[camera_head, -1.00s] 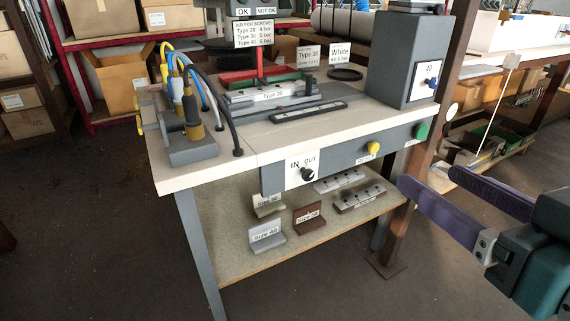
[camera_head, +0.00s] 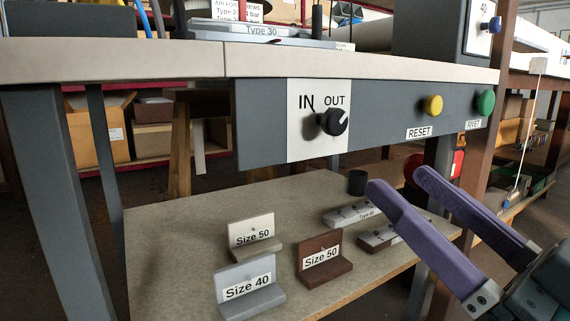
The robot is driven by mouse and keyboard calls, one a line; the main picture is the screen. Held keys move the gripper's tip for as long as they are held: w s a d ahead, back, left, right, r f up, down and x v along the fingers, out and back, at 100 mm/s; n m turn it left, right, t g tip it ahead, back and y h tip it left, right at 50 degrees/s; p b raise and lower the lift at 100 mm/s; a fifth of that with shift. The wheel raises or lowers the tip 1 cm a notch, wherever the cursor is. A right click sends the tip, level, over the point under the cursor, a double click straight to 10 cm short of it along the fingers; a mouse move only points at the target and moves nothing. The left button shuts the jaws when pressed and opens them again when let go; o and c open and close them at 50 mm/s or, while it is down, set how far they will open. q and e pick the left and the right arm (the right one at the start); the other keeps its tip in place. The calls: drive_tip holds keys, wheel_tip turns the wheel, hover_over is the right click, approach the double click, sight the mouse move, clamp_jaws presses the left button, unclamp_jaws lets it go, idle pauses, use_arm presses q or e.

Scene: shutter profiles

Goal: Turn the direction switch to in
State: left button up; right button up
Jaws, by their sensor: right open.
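The direction switch (camera_head: 332,121) is a black round knob on a white plate (camera_head: 304,140) marked IN on the left and OUT on the right. The plate sits on the grey front panel under the worktop. My left gripper is not in view.
A yellow RESET button (camera_head: 433,105) and a green button (camera_head: 485,102) are on the panel right of the switch. The lower shelf (camera_head: 175,235) holds labelled blocks, including Size 40 (camera_head: 248,286) and a brown Size 50 (camera_head: 323,259). The worktop edge (camera_head: 130,58) overhangs the panel.

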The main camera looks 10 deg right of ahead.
sight(339, 127)
drive_tip(key=b+x, duration=0.2)
drive_tip(key=x, duration=0.6)
drive_tip(key=shift+a, duration=0.1)
drive_tip(key=shift+w+a+r, duration=0.2)
drive_tip(key=shift+w+r, duration=0.1)
drive_tip(key=shift+w, duration=0.2)
clamp_jaws()
